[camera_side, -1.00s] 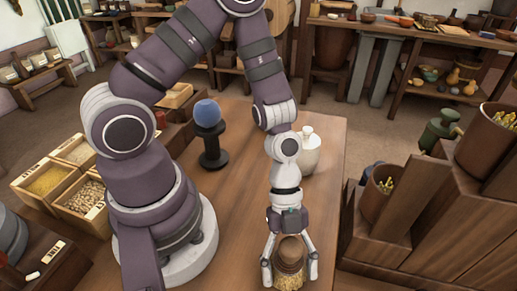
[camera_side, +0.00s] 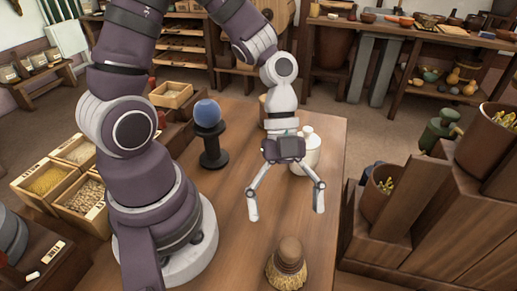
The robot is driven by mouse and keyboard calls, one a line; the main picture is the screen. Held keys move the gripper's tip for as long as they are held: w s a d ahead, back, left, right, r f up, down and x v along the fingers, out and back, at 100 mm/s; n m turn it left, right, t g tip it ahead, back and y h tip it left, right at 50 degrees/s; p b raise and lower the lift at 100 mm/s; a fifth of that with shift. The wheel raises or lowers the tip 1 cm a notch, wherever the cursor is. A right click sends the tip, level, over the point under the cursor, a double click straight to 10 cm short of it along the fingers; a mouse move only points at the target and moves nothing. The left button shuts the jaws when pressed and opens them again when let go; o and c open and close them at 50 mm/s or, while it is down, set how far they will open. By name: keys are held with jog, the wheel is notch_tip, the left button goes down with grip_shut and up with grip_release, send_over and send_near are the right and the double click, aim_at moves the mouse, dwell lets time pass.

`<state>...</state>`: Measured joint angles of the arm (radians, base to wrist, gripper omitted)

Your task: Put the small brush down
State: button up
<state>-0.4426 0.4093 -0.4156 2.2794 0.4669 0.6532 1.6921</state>
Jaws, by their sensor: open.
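The small brush (camera_side: 287,263) has a rounded brown wooden top and straw-coloured bristles. It stands on the wooden table (camera_side: 225,262) near the front edge of the side view, bristles down. My gripper (camera_side: 286,215) is open and empty, with its fingers spread wide. It is above and behind the brush, apart from it.
A white jar (camera_side: 307,152) stands behind my gripper, partly hidden by it. A blue ball (camera_side: 207,112) sits on a dark stand (camera_side: 213,150) at the table's left. Wooden shelving with pots (camera_side: 378,195) is to the right. The table between brush and jar is clear.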

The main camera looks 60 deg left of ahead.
jog(key=a+r+n+t+y, duration=0.6)
jog(key=a+r+n, duration=0.4)
jog(key=n, duration=1.1)
jog(key=shift+r+n+t, duration=0.4)
jog(key=shift+r+t, duration=0.45)
jog(key=shift+t, duration=0.05)
